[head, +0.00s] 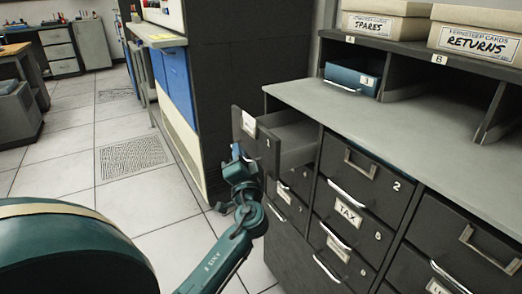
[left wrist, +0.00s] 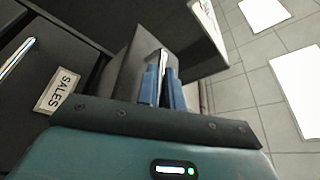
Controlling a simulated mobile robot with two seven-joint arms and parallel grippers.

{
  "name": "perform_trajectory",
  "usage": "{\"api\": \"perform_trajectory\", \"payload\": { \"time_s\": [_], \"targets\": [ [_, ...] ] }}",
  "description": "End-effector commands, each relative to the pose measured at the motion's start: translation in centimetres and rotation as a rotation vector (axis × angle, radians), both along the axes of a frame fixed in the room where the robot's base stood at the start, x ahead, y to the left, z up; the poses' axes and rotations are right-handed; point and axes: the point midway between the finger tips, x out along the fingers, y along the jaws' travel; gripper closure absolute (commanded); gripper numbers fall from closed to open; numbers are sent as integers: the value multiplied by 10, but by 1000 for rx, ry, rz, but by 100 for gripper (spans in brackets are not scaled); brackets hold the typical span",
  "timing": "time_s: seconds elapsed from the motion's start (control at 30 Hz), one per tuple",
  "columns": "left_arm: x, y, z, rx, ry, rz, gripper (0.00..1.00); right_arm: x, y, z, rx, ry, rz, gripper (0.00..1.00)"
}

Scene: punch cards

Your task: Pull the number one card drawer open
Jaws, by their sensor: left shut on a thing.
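The number one card drawer (head: 252,140) stands partly pulled out of the top left of the dark cabinet, with its tray side (head: 295,145) showing. My left gripper (head: 238,152) is at the drawer's front. In the left wrist view its two blue fingers (left wrist: 161,87) are closed on the drawer's silver handle (left wrist: 163,60). The handle is hidden by the gripper in the head view. My right gripper is in neither view.
The number two drawer (head: 365,170) and the drawers below are shut. The grey cabinet top (head: 350,100) is clear. A blue drawer (head: 351,78) and boxes sit behind. Open tiled floor (head: 140,195) lies left.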

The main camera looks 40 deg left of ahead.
Motion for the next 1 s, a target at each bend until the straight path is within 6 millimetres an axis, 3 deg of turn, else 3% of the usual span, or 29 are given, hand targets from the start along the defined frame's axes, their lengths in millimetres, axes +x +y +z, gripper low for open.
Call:
{"api": "perform_trajectory", "payload": {
  "time_s": [0.2, 0.4, 0.97, 1.0],
  "targets": [
    [-43, 18, -1, 0, 1, 5, 100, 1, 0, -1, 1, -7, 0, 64],
    [-66, 27, 0, 0, 0, 5, 100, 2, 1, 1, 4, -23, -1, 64],
    [-75, 32, 0, 0, -1, 5, 100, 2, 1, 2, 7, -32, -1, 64],
    [-75, 32, 0, 0, -1, 5, 89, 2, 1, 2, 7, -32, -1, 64]
  ]
}}
